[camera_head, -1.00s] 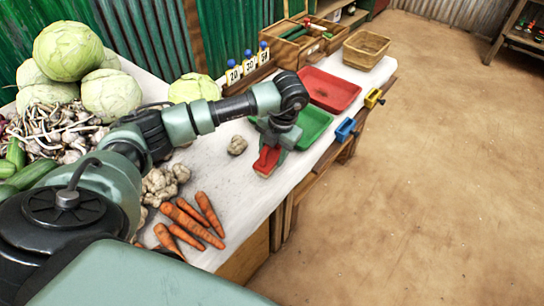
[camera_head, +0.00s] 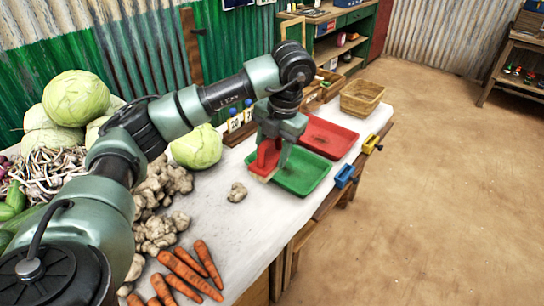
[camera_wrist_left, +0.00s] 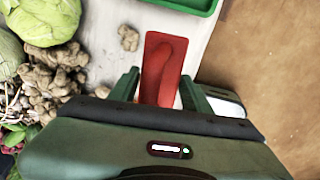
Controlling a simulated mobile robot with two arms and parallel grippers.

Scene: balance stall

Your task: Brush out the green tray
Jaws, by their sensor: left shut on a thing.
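The green tray (camera_head: 305,182) lies on the white table, and its far rim meets the red tray. Its edge also shows at the top of the left wrist view (camera_wrist_left: 185,4). My left gripper (camera_head: 275,150) points down and is shut on a red brush (camera_head: 264,160). The brush also shows between the fingers in the left wrist view (camera_wrist_left: 162,68). In the head view the brush overlaps the green tray's left corner. It appears raised above the table, on the near side of the tray. The brush's bristles are not clear. My right gripper is out of view.
The red tray (camera_head: 328,136) and a wicker basket (camera_head: 362,98) stand beyond. A ginger piece (camera_head: 237,192) lies left of the green tray. Carrots (camera_head: 190,270) and a cabbage (camera_head: 197,147) lie further left. Blue (camera_head: 345,176) and yellow (camera_head: 371,144) items sit at the table's edge.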

